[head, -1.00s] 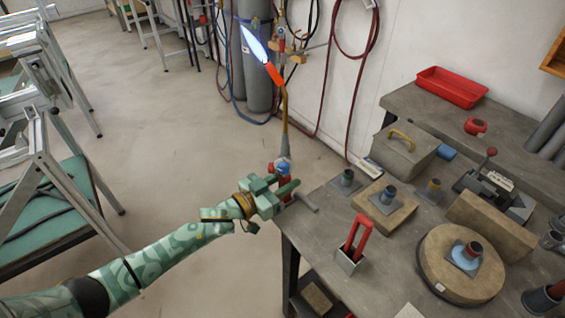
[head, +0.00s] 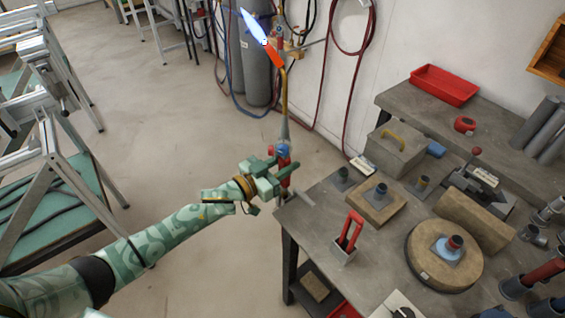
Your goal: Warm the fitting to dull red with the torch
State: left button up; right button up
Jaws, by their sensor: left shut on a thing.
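My left gripper (head: 272,177) is shut on the torch (head: 284,135), near its red and blue valve end. The torch stands upright with its neck up, and a blue-white flame (head: 254,25) burns from its orange-glowing tip, pointing up and left. The flame is over the floor side of the bench, away from the bench pieces. Several grey pipe fittings are on the bench; one fitting (head: 448,246) with a reddish-brown collar on a blue-grey base sits on a round firebrick disc (head: 422,268). I cannot tell which fitting the task means. My right gripper is not in view.
The workbench (head: 330,282) also carries a block with a fitting (head: 363,208), a red-handled striker holder (head: 350,235), and a grey box with a yellow handle (head: 392,150). A red tray (head: 444,86) sits at the back. Gas cylinders (head: 256,60) and hoses stand by the wall.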

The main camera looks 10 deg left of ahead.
pick_arm(q)
jog(key=p+v, duration=0.2)
jog(key=v, duration=0.4)
jog(key=shift+a+r+p, duration=0.1)
jog(key=shift+p, duration=0.3)
jog(key=shift+v, duration=0.9)
jog(key=shift+w, duration=0.1)
